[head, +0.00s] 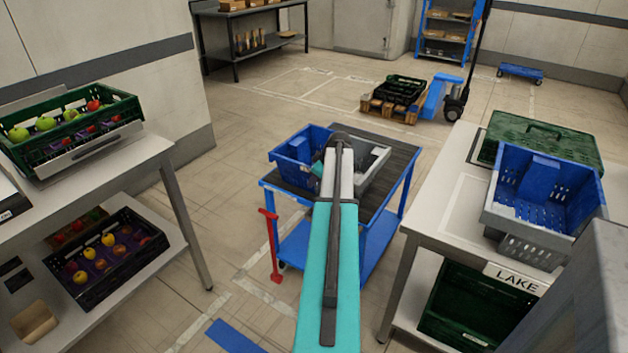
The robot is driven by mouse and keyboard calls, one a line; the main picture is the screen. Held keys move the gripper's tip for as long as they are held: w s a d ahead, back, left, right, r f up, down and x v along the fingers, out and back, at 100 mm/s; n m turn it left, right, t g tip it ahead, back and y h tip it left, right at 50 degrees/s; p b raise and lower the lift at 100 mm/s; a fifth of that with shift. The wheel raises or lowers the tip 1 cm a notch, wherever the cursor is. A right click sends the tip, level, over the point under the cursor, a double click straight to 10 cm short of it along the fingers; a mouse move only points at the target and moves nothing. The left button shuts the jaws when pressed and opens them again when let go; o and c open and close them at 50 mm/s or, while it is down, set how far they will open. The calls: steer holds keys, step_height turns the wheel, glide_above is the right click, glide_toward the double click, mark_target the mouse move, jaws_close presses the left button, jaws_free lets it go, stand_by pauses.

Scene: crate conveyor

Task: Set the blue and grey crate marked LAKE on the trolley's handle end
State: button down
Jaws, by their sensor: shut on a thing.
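My gripper (340,143) is over the trolley, at the far end of my teal arm. It is shut on a blue and grey crate (292,150), whose blue part shows left of the arm and grey part right of it. My arm hides the crate's middle and the grip. The crate is over the dark top of the blue trolley (404,153); I cannot tell whether it touches. A red handle (270,232) stands at the trolley's near left. No marking is readable on this crate. A white LAKE label (515,279) is at the right table's front edge.
Another blue and grey crate (548,188) stands on the right table (455,205), before a green lidded crate (545,138). A shelf (150,160) with fruit crates is at left. A pallet truck (440,100) is behind the trolley. The floor left of the trolley is clear.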

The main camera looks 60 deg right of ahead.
steer(key=c, duration=1.7)
jaws_free()
steer(key=v, duration=1.2)
steer(key=shift+b, duration=0.4)
steer(key=shift+w, duration=0.1)
